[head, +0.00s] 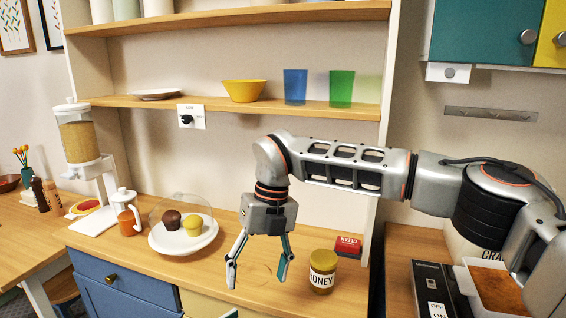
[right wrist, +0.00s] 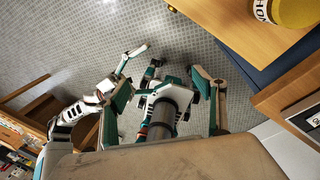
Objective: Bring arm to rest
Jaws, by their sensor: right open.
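My right arm reaches in from the right in the head view, bent at the elbow, with its forearm running left across the shelf front. My right gripper (head: 257,277) hangs downward from it over the wooden counter (head: 140,260). Its two fingers are spread apart with nothing between them. It is between the plate of muffins and the honey jar (head: 322,272).
A white plate (head: 158,240) with two muffins under a clear dome stands left of the gripper. A red box (head: 348,247) is behind the honey jar. A shelf (head: 215,103) holds a yellow bowl (head: 244,91), a blue cup (head: 295,86) and a green cup (head: 341,88).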

